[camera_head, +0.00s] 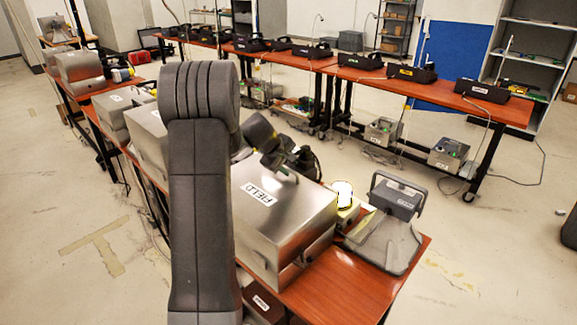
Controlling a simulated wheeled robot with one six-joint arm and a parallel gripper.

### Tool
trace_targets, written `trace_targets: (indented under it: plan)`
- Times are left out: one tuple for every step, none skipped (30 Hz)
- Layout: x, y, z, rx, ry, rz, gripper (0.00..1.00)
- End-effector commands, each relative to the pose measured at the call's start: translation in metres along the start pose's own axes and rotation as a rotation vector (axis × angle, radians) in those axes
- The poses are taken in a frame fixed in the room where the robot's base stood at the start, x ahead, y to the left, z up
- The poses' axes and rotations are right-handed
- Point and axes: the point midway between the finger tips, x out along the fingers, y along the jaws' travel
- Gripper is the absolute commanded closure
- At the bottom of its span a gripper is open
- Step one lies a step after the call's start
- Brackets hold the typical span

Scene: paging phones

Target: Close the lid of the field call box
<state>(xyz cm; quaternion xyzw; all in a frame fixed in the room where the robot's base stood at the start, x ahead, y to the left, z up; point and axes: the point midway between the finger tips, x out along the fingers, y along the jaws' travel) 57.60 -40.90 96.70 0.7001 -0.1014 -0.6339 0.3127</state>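The field call box (318,228) is a brushed metal box with a white FIELD label, on the near red-brown table. Its labelled top lies down over the body, and no open gap shows. A handle shows on its near right side. My gripper (286,168) is dark and sits over the far part of the box top, close to it. I cannot tell whether it touches the lid. Its fingertips are small and dark, so their opening is unclear. My grey arm hides the box's left side.
A lit yellow-white lamp (343,193) and a grey device with a raised handle (385,238) stand right of the box. More metal boxes (112,108) line the table to the left. A long table (400,85) with several black phones stands behind, across open floor.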

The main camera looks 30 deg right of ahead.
Motion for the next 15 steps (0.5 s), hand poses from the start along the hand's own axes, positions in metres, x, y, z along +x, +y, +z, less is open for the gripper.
trace_targets:
  plan:
    - [-0.003,0.001,-0.001,0.0,0.002,0.002,0.68]
    - [-0.005,0.001,-0.001,0.0,0.002,0.002,0.68]
    - [-0.009,0.001,-0.001,0.0,0.002,0.002,0.68]
    - [-0.012,0.0,-0.001,0.0,0.003,0.002,0.68]
    - [-0.016,0.0,-0.001,0.0,0.003,0.003,0.68]
    - [-0.023,0.001,-0.001,0.001,0.003,0.003,0.68]
    - [-0.029,0.001,-0.001,0.001,0.004,0.003,0.68]
    - [-0.035,0.001,-0.001,0.001,0.005,0.004,0.68]
    - [-0.044,0.001,-0.001,0.0,0.004,0.004,0.68]
    - [-0.051,0.001,-0.001,0.0,0.005,0.004,0.68]
    - [-0.058,0.001,-0.001,0.0,0.005,0.004,0.68]
    - [-0.067,0.001,-0.001,0.001,0.005,0.003,0.68]
    - [-0.074,0.001,-0.001,0.002,0.005,0.004,0.68]
    - [-0.081,0.0,-0.001,0.001,0.004,0.003,0.68]
    - [-0.09,0.0,-0.001,0.0,0.005,0.003,0.68]
